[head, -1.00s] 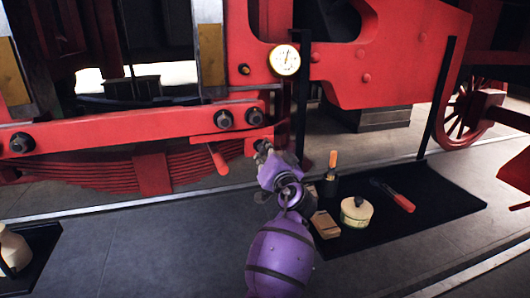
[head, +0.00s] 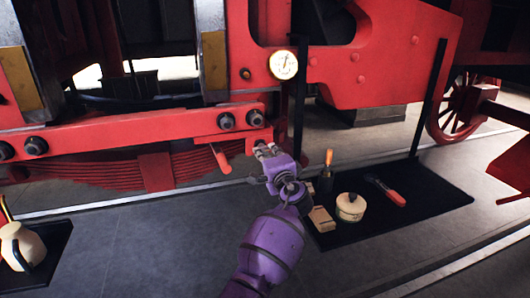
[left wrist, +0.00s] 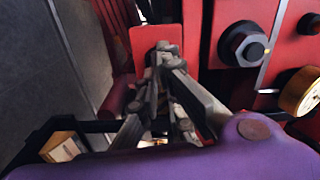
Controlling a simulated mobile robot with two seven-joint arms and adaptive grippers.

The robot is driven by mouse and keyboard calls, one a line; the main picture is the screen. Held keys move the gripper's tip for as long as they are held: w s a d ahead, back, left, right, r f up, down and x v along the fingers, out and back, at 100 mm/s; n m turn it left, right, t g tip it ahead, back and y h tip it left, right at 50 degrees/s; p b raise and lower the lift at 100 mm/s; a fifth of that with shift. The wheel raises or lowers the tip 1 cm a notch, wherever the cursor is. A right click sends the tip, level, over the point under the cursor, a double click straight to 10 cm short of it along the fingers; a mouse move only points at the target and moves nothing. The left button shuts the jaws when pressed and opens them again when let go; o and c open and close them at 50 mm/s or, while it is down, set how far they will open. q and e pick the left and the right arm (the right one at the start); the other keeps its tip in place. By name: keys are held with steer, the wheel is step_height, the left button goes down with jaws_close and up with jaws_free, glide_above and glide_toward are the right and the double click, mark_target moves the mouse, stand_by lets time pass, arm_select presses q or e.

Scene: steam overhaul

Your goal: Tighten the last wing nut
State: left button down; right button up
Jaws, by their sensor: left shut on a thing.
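My left gripper (head: 265,148), on its purple arm, reaches the red block at the right end of the red beam (head: 130,136). In the left wrist view its fingertips (left wrist: 165,58) are closed together against a red plate (left wrist: 150,37). They are shut on a small wing nut, which the fingers almost wholly hide, so I cannot tell its angle or how it sits. Large dark hex nuts (head: 226,120) are on the beam to the left; one shows large in the left wrist view (left wrist: 242,45). My right gripper is not in view.
A red lever (head: 222,160) hangs just left of the gripper, and a round gauge (head: 283,64) is above it. A cream jug (head: 20,246) stands far left.

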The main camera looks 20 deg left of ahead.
arm_select(q)
steer(key=shift+m, duration=0.8)
steer(key=c, duration=1.9)
jaws_free()
steer(key=v, duration=1.2)
